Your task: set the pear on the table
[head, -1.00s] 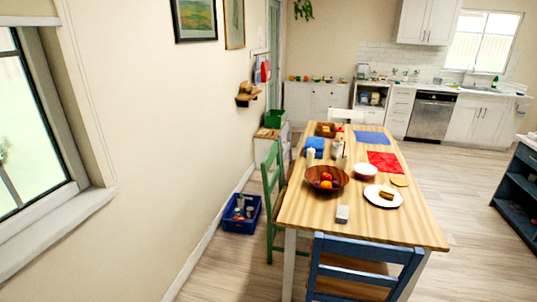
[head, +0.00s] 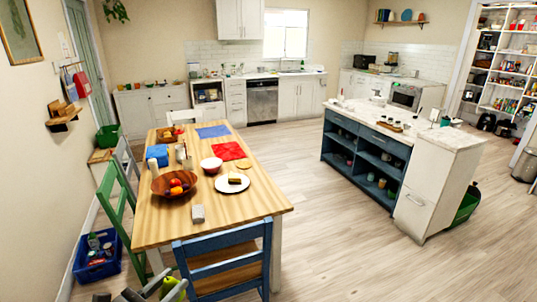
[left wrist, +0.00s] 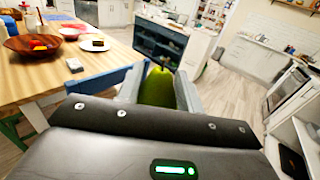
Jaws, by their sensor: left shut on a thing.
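The green pear (left wrist: 158,88) is between the two fingers of my left gripper (left wrist: 160,90) in the left wrist view, and the gripper is shut on it. In the head view the pear (head: 173,290) and my left gripper (head: 160,292) show at the bottom edge, partly cut off. They are in front of the near end of the wooden table (head: 240,203), close to the blue chair. The table also shows at the left of the left wrist view (left wrist: 22,80). My right gripper is in neither view.
A blue chair (head: 225,238) stands at the table's near end. On the table are a wooden fruit bowl (head: 168,190), a white plate (head: 240,186), a bowl (head: 211,165) and a grey box (head: 198,213). The near right tabletop is clear. A blue island (head: 365,165) stands right.

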